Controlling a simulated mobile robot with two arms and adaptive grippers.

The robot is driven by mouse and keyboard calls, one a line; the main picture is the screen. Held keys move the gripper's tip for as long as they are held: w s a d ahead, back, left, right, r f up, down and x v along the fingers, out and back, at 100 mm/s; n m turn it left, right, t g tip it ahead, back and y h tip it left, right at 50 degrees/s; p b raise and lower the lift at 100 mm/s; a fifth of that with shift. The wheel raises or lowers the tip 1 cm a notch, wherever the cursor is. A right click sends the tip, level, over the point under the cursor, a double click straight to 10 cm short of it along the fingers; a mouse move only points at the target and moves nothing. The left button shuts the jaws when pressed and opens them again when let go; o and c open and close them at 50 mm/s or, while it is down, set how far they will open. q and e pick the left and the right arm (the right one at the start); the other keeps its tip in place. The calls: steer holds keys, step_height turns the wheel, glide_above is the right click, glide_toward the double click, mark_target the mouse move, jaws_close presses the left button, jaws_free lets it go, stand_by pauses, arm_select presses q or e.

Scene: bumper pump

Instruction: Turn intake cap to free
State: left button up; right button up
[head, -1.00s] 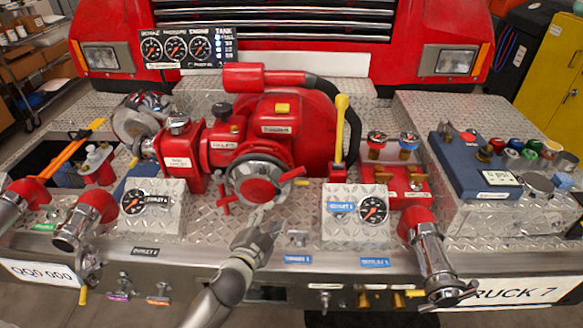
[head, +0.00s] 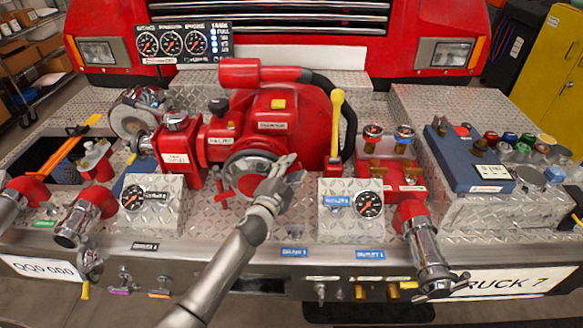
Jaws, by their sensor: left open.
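The intake cap (head: 246,180) is a round red cap with a chrome ring and red lugs, low on the front of the red pump (head: 282,135) at the middle of the bumper. A lower left lug (head: 222,193) shows. My left gripper (head: 285,166) is at the cap's right side, its fingers pointing up and over the cap's right part. It is open. It hides the cap's right lug, and I cannot tell whether the fingers touch it. My right gripper is not in view.
A yellow-handled lever (head: 336,125) stands right of the pump. Gauge boxes (head: 350,218) flank the cap at left and right. A blue control panel (head: 468,160) sits at the right. Chrome outlets (head: 430,255) stick out at the front edge.

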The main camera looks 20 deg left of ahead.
arm_select(q)
steer(key=shift+w, duration=0.3)
steer(key=shift+c, duration=0.5)
jaws_close()
steer(key=shift+a, duration=0.1)
